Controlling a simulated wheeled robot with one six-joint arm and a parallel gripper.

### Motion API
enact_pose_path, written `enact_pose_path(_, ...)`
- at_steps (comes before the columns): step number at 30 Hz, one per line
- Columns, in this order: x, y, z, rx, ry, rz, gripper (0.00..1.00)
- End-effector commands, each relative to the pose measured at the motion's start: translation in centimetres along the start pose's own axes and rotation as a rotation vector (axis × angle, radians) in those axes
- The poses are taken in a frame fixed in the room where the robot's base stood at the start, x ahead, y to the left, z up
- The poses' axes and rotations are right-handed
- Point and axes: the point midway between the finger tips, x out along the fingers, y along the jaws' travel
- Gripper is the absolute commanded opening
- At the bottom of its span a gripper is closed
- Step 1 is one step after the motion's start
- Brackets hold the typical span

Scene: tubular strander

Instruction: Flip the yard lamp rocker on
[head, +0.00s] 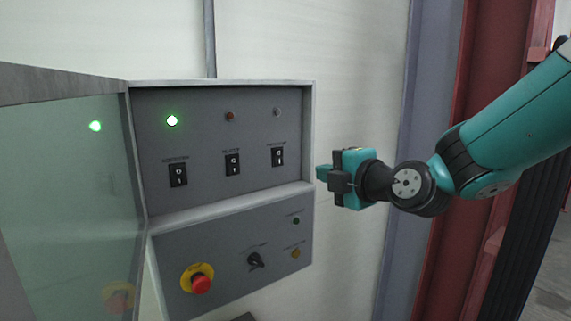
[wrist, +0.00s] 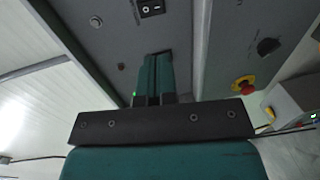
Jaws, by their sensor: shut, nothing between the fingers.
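Three black rockers sit in a row on the grey upper panel: a left one (head: 178,175), a middle one (head: 233,164) and a right one (head: 278,156). Their labels are too small to read, so I cannot tell which is the yard lamp rocker. The right rocker also shows at the top of the wrist view (wrist: 150,8). My gripper (head: 320,173) is shut and empty, just right of the panel's edge in the head view. In the wrist view its teal fingers (wrist: 154,74) point toward the panel and hide part of it, including the other rockers.
Above the rockers are a lit green lamp (head: 172,121), an unlit red lamp (head: 230,116) and an unlit clear lamp (head: 277,112). A raised frame surrounds the panel. Below are a red emergency button (head: 201,284) and a black selector (head: 256,260). A glass door (head: 70,200) stands at left.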

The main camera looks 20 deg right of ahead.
Motion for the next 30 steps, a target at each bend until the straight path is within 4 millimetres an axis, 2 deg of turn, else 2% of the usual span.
enact_pose_path(5, 0.1, 0.0, 0.0, 0.002, 0.002, -0.002, 0.00)
enact_pose_path(10, 1.6, 0.3, -0.1, 0.003, 0.004, -0.004, 0.00)
enact_pose_path(24, 10.1, 0.4, -0.2, 0.003, 0.004, -0.006, 0.00)
enact_pose_path(30, 12.7, 0.4, -0.1, 0.003, 0.002, -0.004, 0.00)
